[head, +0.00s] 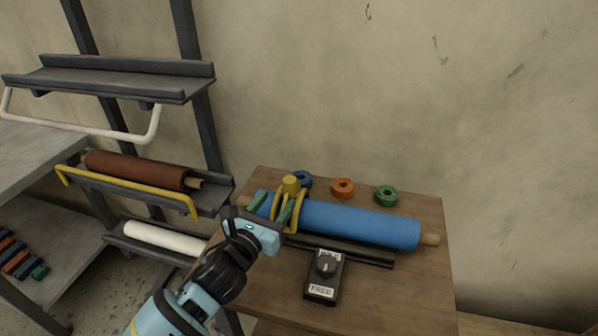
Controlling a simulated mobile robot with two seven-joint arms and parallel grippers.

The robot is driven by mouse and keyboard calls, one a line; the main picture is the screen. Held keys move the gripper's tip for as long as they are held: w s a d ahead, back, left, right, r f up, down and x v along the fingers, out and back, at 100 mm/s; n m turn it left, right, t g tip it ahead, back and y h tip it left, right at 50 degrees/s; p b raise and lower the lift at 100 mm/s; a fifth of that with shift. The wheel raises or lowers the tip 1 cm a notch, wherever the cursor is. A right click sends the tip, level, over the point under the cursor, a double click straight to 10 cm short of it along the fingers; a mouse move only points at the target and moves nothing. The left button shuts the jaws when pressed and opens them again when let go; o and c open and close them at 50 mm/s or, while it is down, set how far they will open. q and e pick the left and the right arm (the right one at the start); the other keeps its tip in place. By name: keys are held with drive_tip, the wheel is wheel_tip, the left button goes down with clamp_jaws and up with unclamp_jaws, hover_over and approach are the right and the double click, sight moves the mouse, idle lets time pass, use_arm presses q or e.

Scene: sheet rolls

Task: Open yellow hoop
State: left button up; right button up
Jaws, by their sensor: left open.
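My left gripper (272,204) comes in from the lower left and is open. Its two fingers are at the left end of the blue roll, close to the hoop's left side. I cannot tell whether they touch it. The gripper hides part of the roll's left end. My right gripper is not in view.
A black box (323,279) with a dial and a "FREE" label stands in front of a dark bar (350,251). Blue, orange (342,187) and green (386,195) rings lie behind the roll. A rack at left holds a brown roll (135,170) behind a yellow bar (130,188).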

sight(287, 188)
use_arm(q)
drive_tip(key=shift+w+d, duration=0.1)
drive_tip(key=shift+w, duration=0.05)
drive_tip(key=shift+w+d+r, duration=0.1)
drive_tip(key=shift+w+r, duration=0.05)
drive_tip(key=shift+w, duration=0.05)
drive_tip(key=x, duration=0.5)
drive_tip(key=shift+b, duration=0.3)
drive_tip(key=shift+x, duration=0.95)
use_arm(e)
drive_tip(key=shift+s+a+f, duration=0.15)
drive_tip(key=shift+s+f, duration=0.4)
use_arm(q)
clamp_jaws()
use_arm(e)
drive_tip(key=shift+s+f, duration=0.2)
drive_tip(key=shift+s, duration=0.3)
